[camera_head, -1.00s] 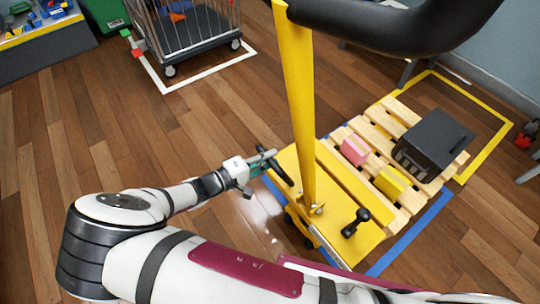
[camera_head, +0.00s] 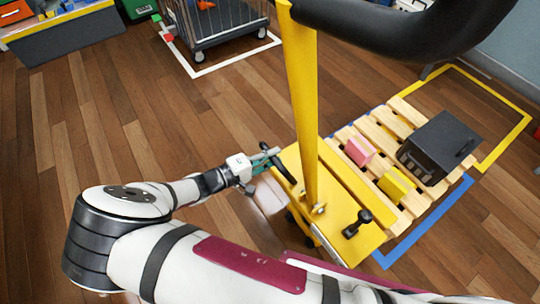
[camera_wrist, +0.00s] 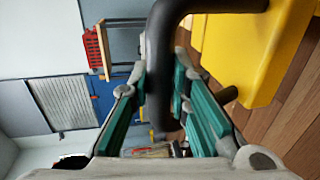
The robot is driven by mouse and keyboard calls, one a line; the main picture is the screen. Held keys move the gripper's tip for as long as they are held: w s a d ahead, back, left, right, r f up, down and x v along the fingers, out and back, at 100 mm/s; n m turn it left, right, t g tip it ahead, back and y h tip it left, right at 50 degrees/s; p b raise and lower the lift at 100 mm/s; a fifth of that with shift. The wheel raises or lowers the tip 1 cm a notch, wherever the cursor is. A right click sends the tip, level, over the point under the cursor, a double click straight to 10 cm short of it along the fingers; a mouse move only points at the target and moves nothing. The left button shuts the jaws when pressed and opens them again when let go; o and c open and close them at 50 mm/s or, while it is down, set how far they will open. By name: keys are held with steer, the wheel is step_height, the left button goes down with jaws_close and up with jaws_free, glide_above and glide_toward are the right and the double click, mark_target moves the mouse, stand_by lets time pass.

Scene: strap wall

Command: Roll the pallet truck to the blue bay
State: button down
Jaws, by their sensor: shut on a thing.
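The yellow pallet truck (camera_head: 335,228) stands in front of me, with its yellow post rising to a thick black handle (camera_head: 400,25) close to the camera. It carries a slatted wooden pallet (camera_head: 385,128) with a black box (camera_head: 436,148), a pink block (camera_head: 359,150) and a yellow block (camera_head: 397,184). The blue bay's outline (camera_head: 425,226) shows on the floor along the pallet's lower right; much of it is hidden. My gripper (camera_head: 268,162) is at the truck's left edge. In the wrist view, my gripper (camera_wrist: 163,100) is shut around a curved black bar (camera_wrist: 160,50).
A wire cage cart (camera_head: 215,25) stands within a white floor outline (camera_head: 235,62) at the top. A yellow floor outline (camera_head: 505,150) lies beyond the pallet at right, near the wall. Bare wooden floor (camera_head: 110,120) is open at left.

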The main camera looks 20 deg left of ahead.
steer(key=shift+s+a+f, duration=0.15)
steer(key=shift+s+a, duration=0.1)
steer(key=shift+a, duration=0.05)
steer(key=c, duration=1.5)
jaws_free()
steer(key=shift+s+a, duration=0.1)
